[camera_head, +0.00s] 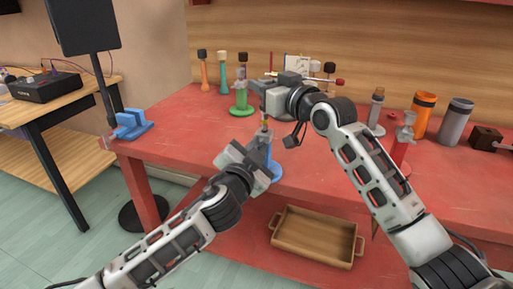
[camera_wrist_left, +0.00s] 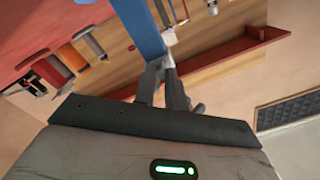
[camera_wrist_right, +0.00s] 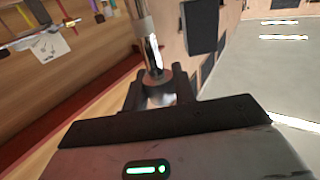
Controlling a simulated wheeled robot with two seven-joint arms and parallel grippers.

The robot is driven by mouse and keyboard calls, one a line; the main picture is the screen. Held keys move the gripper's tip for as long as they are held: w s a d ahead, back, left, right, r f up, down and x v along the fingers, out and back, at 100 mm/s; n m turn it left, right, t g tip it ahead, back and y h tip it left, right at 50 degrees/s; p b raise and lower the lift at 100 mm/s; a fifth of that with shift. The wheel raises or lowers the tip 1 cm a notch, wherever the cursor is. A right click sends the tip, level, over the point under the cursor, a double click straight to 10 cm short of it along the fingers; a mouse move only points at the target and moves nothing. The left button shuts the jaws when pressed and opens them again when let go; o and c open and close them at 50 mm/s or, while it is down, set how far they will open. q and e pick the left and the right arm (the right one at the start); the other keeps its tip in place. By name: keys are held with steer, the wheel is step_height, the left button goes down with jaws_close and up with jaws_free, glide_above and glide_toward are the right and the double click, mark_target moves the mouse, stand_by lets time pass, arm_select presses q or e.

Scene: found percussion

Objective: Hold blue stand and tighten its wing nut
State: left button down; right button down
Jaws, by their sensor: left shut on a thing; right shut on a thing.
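The blue stand (camera_head: 275,168) is upright at the front edge of the red table, partly hidden by my left gripper. In the left wrist view its blue column (camera_wrist_left: 140,30) runs to the fingers. My left gripper (camera_head: 258,150) is shut on the stand from the front left. My right gripper (camera_head: 264,90) is above the stand, coming from the right. In the right wrist view, a metal post (camera_wrist_right: 147,35) ends at a dark round piece (camera_wrist_right: 155,80) between its closed fingers. This piece looks like the wing nut, but its wings are hidden.
A green stand (camera_head: 242,105) is close behind my grippers. A blue block-like holder (camera_head: 131,124) is at the table's left end. Orange (camera_head: 423,105) and grey (camera_head: 457,118) cups are at the right. A wooden tray (camera_head: 312,240) is below the front edge. The table's left middle is clear.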

arm_select(q)
steer(key=m, duration=0.8)
stand_by(1.3)
steer(key=c, duration=1.6)
jaws_free()
steer(key=shift+s, duration=0.1)
